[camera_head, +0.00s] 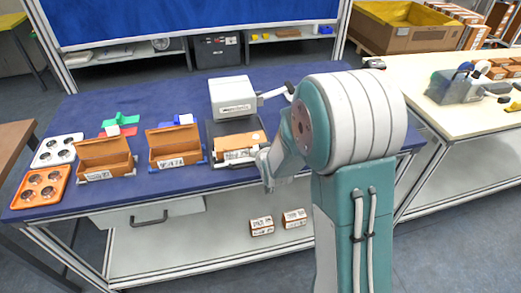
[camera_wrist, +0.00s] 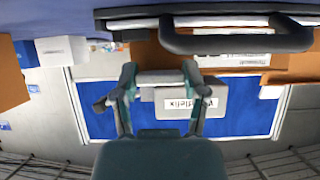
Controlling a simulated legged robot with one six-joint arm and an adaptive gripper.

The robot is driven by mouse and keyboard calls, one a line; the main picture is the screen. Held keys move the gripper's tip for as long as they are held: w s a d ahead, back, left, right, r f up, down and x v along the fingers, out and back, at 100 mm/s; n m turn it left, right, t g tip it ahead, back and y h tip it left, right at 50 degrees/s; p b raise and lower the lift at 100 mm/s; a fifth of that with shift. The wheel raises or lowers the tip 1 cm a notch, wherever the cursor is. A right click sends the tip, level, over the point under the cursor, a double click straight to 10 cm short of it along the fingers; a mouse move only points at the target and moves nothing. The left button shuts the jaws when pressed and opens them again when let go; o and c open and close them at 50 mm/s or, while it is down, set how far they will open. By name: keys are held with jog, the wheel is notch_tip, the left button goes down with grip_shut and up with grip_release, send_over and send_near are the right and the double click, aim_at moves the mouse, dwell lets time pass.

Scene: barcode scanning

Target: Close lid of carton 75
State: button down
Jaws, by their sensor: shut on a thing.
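The carton (camera_head: 240,142) at the right of the carton row is brown with a white label on its front, and its top looks covered by a brown lid. Its number is too small to read. My gripper (camera_head: 264,164) is at its front right corner. In the wrist view my gripper (camera_wrist: 160,78) has its fingers spread on either side of a pale edge by the brown carton (camera_wrist: 215,72). It seems shut on the carton's lid, but the fingers partly hide the contact. Two other brown cartons, the left one (camera_head: 105,158) and the middle one (camera_head: 175,147), stand open on the table.
A white device (camera_head: 232,98) stands behind the carton. Orange (camera_head: 42,189) and white (camera_head: 57,151) trays with round cups sit at the left of the blue table (camera_head: 150,188). Two small cartons (camera_head: 262,226) (camera_head: 294,218) lie on the shelf below. A pale table (camera_head: 455,125) is at the right.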

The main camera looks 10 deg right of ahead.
jog(key=shift+s+f, duration=0.25)
jog(key=shift+f, duration=0.2)
jog(key=shift+c, duration=0.6)
grip_release()
jog(key=shift+w, duration=0.1)
jog(key=shift+r, duration=0.1)
jog(key=shift+w+r, duration=0.1)
jog(key=v, duration=1.2)
jog(key=s+r+g, duration=0.3)
jog(key=s+r, duration=0.3)
jog(key=s, duration=0.4)
jog(key=s+r+g, duration=0.3)
jog(key=s+r, duration=0.3)
jog(key=s, duration=0.5)
